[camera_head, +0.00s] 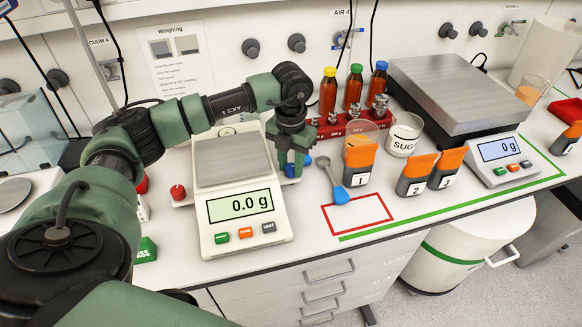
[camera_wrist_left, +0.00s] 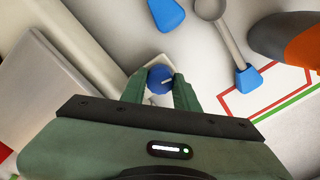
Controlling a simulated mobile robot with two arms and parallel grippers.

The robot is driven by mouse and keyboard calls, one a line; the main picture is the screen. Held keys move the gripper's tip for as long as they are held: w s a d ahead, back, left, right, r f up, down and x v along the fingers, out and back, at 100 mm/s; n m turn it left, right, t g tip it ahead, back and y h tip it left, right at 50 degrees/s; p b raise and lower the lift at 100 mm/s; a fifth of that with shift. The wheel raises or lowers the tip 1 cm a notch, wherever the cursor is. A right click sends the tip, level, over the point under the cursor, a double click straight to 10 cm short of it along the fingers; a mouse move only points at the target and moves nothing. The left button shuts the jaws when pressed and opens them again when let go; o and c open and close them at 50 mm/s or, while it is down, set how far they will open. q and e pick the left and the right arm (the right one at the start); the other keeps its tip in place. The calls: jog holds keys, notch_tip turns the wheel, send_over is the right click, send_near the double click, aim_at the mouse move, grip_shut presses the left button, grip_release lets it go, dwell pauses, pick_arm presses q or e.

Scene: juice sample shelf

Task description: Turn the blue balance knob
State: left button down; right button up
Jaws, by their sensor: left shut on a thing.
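The white balance (camera_head: 236,245) stands left of centre in the head view and its display reads 0.0 g. The blue knob (camera_wrist_left: 160,77) sits on a small pale mount at the balance's right side; in the head view it shows low between my fingers (camera_head: 289,171). My left gripper (camera_head: 291,164) points down over it and is shut on the knob, with one green finger on each side in the left wrist view (camera_wrist_left: 160,90). A pale line marks the knob's top. A red knob (camera_head: 178,191) is on the balance's left side. My right gripper is in neither view.
A spoon with a blue handle (camera_head: 341,195) lies right of the knob, near a red outlined rectangle (camera_head: 386,207). Numbered orange-and-grey holders (camera_head: 358,165), a sugar jar (camera_head: 404,135), capped bottles (camera_head: 328,92) and a second scale (camera_head: 503,155) stand further right.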

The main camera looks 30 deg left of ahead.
aim_at(291, 166)
pick_arm(q)
jog(key=shift+w+r, duration=0.1)
dwell(0.5)
jog(key=c, duration=1.3)
grip_release()
jog(key=shift+c, duration=0.2)
notch_tip(291, 166, up, 8)
jog(key=shift+f+b, duration=0.1)
jog(key=shift+b, duration=0.85)
